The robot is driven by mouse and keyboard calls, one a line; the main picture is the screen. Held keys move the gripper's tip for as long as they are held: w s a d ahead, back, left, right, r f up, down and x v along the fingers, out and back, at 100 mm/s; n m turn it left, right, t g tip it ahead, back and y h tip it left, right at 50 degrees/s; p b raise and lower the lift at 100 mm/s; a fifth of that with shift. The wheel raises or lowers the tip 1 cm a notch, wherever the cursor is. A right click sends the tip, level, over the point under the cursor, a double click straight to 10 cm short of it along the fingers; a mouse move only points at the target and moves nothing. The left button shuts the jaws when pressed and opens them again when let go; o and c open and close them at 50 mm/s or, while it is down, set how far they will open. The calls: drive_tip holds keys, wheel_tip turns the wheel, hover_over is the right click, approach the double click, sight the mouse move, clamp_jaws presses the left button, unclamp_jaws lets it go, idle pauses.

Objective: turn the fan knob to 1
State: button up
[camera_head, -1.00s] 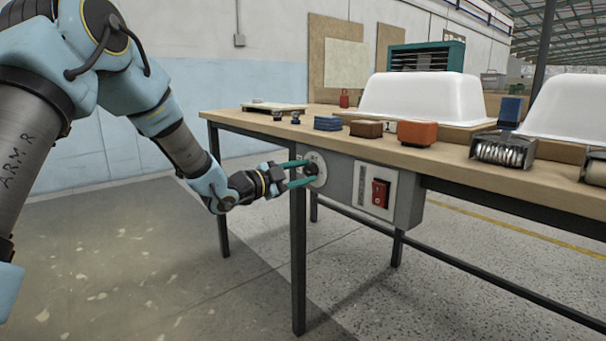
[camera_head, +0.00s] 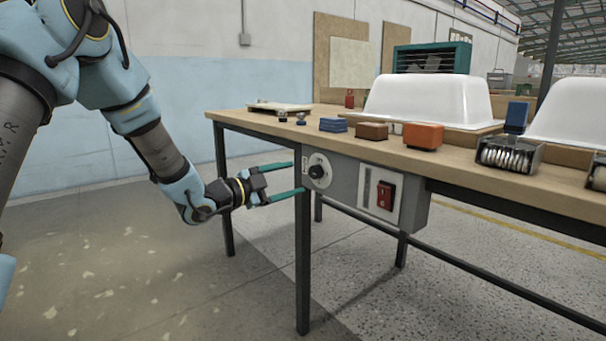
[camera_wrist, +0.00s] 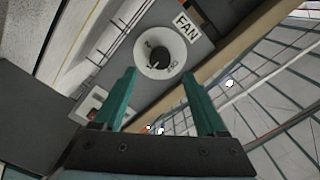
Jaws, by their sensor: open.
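The fan knob (camera_head: 317,171) is a black knob on a round white dial, on the grey control box (camera_head: 346,183) under the tabletop's front edge. In the wrist view the knob (camera_wrist: 160,62) shows with its dial (camera_wrist: 150,44) and a FAN label (camera_wrist: 186,27); the dial marks are too small to read surely. My gripper (camera_head: 298,179) is open and empty, with two teal fingers just left of the knob and apart from it. In the wrist view the gripper's fingers (camera_wrist: 160,92) stand apart, with the knob showing beyond the gap between them.
A red rocker switch (camera_head: 386,195) is on the same box, right of the knob. A dark table leg (camera_head: 302,255) stands below the knob. The wooden tabletop (camera_head: 350,143) carries blocks, rollers and a white tub shell (camera_head: 425,98). Floor left of the table is clear.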

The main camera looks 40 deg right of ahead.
drive_tip(key=shift+w+a, duration=0.15)
drive_tip(key=shift+a, duration=2.15)
drive_tip(key=w+a+f+n+t+y, duration=0.3)
drive_tip(key=w+a+n+t+y, duration=0.25)
drive_tip(key=a, duration=0.45)
drive_tip(key=w+a+f+n+t+y, duration=0.35)
drive_tip(key=w+a+n, duration=0.4)
drive_tip(key=a, duration=0.25)
drive_tip(key=a+f+n+y, duration=0.1)
drive_tip(key=a+n+y, duration=0.35)
drive_tip(key=a, duration=0.75)
drive_tip(key=s+a+f+n+g+y, duration=0.2)
drive_tip(key=s+a+n+g+y, duration=0.3)
drive_tip(key=s+a+n, duration=0.75)
drive_tip(key=s+a+r+m+p, duration=0.1)
drive_tip(key=r+p, duration=1.5)
drive_tip(key=p, duration=0.1)
drive_tip(key=s+a+r+m+g+p, duration=0.1)
drive_tip(key=s+a+r+p, duration=0.1)
drive_tip(key=r+p, duration=1.4)
drive_tip(key=shift+r+h+p, duration=0.35)
drive_tip(key=shift+r, duration=0.05)
